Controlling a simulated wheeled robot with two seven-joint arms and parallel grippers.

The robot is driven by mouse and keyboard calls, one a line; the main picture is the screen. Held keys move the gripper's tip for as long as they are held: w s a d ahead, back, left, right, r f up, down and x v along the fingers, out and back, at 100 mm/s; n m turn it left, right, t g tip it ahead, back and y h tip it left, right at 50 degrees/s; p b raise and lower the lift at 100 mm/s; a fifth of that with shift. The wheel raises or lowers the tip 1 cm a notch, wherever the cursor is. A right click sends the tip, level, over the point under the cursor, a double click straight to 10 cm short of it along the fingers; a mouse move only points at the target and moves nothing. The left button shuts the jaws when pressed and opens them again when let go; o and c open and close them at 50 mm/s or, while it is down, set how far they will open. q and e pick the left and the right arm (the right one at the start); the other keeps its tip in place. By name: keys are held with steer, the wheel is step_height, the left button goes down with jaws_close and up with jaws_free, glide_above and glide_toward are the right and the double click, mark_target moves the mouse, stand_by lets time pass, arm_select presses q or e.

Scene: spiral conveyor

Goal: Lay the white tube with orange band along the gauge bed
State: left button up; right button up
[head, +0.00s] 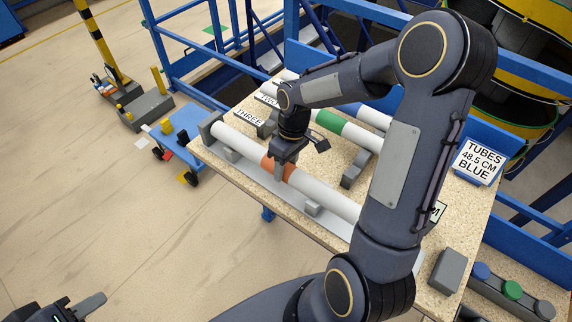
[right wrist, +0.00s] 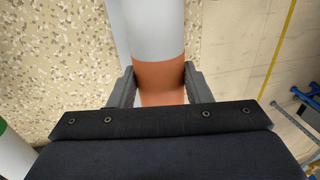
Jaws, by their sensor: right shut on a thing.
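The white tube with orange band (head: 230,138) lies lengthwise over the gauge bed (head: 257,184), a long grey strip at the table's near-left edge. Its far end is beside the grey end block (head: 207,127); I cannot tell whether they touch. My right gripper (head: 284,172) points down and is shut on the tube at its orange band. In the right wrist view both fingers of the gripper (right wrist: 160,88) flank the orange band (right wrist: 160,75). My arm hides the tube's near end. My left gripper (head: 82,308) is partly in view at the bottom left, away from the table; its opening is unclear.
A green-banded tube (head: 328,120) and a blue-banded tube (head: 372,116) lie behind, on grey supports. A "TUBES 48.5 CM BLUE" sign (head: 478,162) stands at the right. A grey block (head: 447,270) and a rack of colored caps (head: 512,290) are near right.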

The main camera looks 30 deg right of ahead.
steer(key=shift+f, duration=0.2)
steer(key=o, duration=1.1)
steer(key=r, duration=0.2)
steer(key=d+r, duration=0.1)
steer(key=r, duration=0.4)
steer(key=shift+w+d+r+b, duration=0.2)
steer(key=shift+w+r+b, duration=0.1)
steer(key=shift+b, duration=0.05)
steer(key=shift+r, duration=0.1)
